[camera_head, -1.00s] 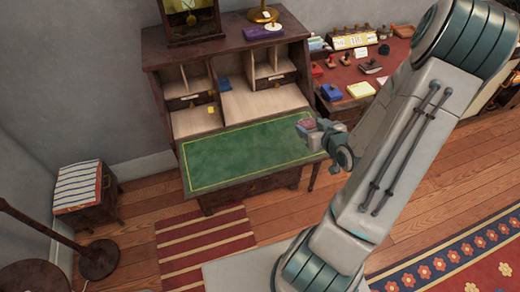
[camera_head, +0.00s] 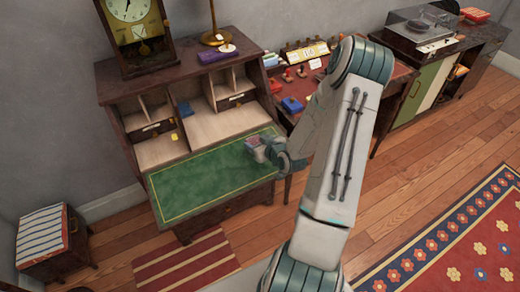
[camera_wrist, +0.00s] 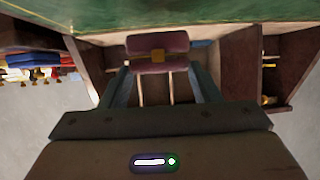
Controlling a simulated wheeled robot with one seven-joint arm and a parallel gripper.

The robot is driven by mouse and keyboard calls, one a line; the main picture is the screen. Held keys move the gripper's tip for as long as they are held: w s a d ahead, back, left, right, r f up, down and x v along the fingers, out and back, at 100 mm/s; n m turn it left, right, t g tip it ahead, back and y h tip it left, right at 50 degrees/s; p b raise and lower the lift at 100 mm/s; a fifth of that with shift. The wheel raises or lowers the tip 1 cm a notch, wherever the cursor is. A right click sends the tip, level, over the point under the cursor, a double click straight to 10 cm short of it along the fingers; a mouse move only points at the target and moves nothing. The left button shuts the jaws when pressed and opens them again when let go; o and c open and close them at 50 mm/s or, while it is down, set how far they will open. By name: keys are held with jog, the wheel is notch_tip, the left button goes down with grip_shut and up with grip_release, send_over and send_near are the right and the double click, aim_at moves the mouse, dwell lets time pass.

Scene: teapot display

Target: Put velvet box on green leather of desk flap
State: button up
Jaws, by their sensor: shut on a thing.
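The velvet box, dull mauve-red with a gold clasp (camera_wrist: 157,55), sits between my gripper's fingers in the wrist view. My gripper (camera_wrist: 160,78) is shut on it. In the head view the box (camera_head: 254,145) and my gripper (camera_head: 264,148) are at the right end of the green leather (camera_head: 205,182) on the lowered desk flap. The leather fills the top of the wrist view (camera_wrist: 200,14). The box appears held above the leather; the exact gap cannot be told.
The desk's open pigeonholes (camera_head: 215,125) stand behind the flap. A clock (camera_head: 132,25) and a purple box (camera_head: 217,53) are on top. A red-topped table with a blue box (camera_head: 292,104) adjoins on the right. The leather's left and middle are bare.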

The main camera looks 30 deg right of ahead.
jog(key=shift+s+a+f+p, duration=0.15)
jog(key=shift+a+f, duration=0.1)
jog(key=shift+f, duration=0.45)
jog(key=shift+s+a+f+p, duration=0.15)
jog(key=shift+a+f, duration=0.05)
jog(key=shift+f, duration=0.7)
jog(key=shift+d+f, duration=0.15)
jog(key=shift+f+b, duration=0.2)
jog(key=shift+b, duration=0.1)
jog(key=o, duration=1)
jog(key=shift+o, duration=0.2)
jog(key=shift+r, duration=0.15)
